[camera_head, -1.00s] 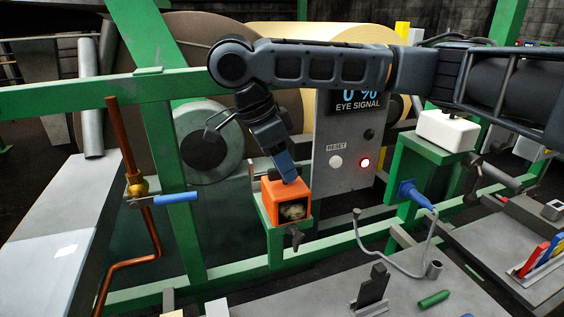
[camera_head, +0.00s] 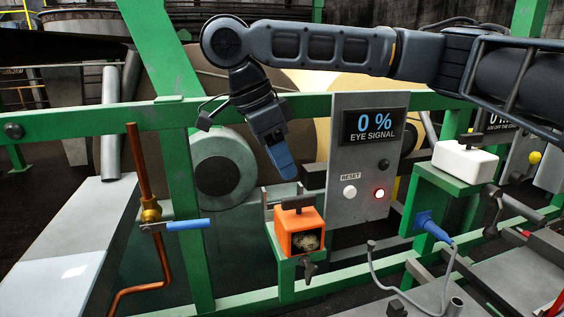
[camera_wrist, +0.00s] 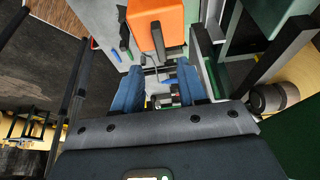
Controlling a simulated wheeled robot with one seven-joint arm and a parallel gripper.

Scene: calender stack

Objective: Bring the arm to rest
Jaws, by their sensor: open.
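My gripper (camera_head: 284,170) hangs at the end of my arm above and slightly left of the orange box (camera_head: 298,232). Its blue fingers point down, clear of the box. In the wrist view my gripper (camera_wrist: 158,92) shows two blue fingers spread apart with nothing between them. The orange box (camera_wrist: 155,22) is ahead of the fingers there, apart from them. It sits on a green bracket, with a dark handle (camera_head: 298,203) on top and a dirty window in front.
A grey panel (camera_head: 345,205) reading 0 % EYE SIGNAL, with a white reset button (camera_head: 349,192) and lit red lamp (camera_head: 379,194), stands close to the right. A white box (camera_head: 464,162), green rails and a copper pipe (camera_head: 147,182) with blue-handled valve (camera_head: 185,224) are near.

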